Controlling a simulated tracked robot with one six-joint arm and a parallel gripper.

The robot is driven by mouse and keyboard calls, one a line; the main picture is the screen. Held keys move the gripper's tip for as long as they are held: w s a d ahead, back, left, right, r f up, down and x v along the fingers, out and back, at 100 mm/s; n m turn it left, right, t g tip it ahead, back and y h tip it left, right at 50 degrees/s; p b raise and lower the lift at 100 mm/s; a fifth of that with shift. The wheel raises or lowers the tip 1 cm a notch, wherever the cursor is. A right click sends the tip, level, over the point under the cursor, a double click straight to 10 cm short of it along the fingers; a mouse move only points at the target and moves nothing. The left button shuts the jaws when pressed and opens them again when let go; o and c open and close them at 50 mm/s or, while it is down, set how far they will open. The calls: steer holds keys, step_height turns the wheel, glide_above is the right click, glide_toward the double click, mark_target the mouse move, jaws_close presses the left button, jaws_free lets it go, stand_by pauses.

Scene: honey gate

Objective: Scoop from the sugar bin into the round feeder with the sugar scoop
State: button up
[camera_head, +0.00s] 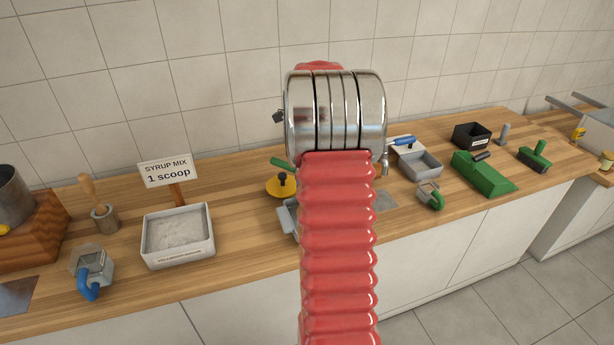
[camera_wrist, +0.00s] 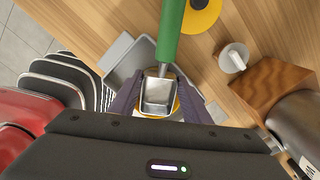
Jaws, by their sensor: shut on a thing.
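In the head view a white bin (camera_head: 178,236) of pale powder, likely the sugar bin, stands at the left; its label is too small to read. My gripper (camera_wrist: 160,100) is hidden behind my arm in the head view. In the wrist view its fingers are shut on a metal scoop with a green handle (camera_wrist: 171,28). The scoop bowl (camera_wrist: 157,94) sits between the fingers, with no powder clearly visible. A green handle end (camera_head: 283,162) shows beside my arm. A round yellow disc with a dark knob (camera_head: 280,187) lies below it; I cannot tell whether it is the round feeder.
A sign (camera_head: 168,171) reading "SYRUP MIX 1 scoop" stands behind the bin. A blue-handled cup (camera_head: 92,267) is left of it. A grey tray (camera_wrist: 121,54) lies under my gripper. A wooden block (camera_wrist: 266,83) is nearby. Green tools and a black box (camera_head: 471,137) stand right.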

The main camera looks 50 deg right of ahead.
steer(key=shift+r, duration=1.5)
